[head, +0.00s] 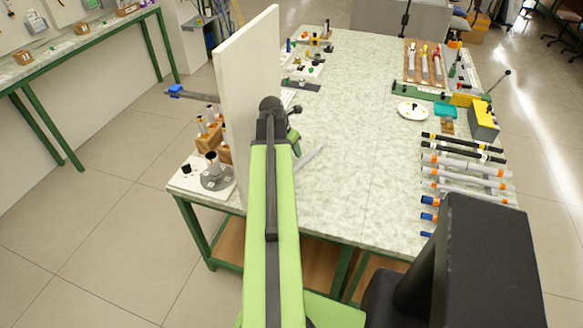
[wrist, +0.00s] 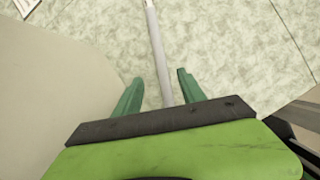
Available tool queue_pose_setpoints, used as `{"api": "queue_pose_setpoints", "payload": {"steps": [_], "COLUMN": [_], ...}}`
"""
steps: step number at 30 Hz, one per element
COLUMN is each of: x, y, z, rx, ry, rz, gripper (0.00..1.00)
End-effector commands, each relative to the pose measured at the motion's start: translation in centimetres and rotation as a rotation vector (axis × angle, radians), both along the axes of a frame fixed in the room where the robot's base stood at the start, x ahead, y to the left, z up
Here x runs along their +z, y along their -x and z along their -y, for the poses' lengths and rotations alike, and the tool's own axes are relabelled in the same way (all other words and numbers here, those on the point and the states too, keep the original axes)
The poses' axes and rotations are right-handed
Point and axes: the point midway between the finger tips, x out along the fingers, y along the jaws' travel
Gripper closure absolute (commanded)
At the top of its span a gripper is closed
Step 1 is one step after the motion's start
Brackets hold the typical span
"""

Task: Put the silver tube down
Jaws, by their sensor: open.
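The silver tube (wrist: 157,45) is a thin pale grey rod lying on the mottled light-green table top (wrist: 225,50). In the wrist view it runs from the top edge down between the fingers of my gripper (wrist: 157,80). The two green fingers are open, with a gap on each side of the tube. The tube's near end is hidden behind my gripper body. In the head view a short length of the tube (head: 309,157) shows to the right of my arm, and my arm hides the rest.
A tall cream panel (head: 248,100) stands upright close on the left of my arm. Several black, grey and orange-banded rods (head: 465,170) lie along the right edge. A white plate (head: 413,114) sits farther back. The table's middle is clear.

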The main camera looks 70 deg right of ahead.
Motion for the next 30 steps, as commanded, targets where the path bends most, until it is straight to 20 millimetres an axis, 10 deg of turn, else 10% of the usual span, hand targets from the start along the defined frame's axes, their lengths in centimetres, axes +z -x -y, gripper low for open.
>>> {"api": "queue_pose_setpoints", "payload": {"steps": [9, 30], "x": [-5.8, -11.1], "y": [0.9, 1.7], "z": [2.2, 4.7], "rx": [-0.007, -0.008], "ry": [0.000, 0.000], "rz": [0.000, 0.000], "gripper": [0.52, 0.52]}}
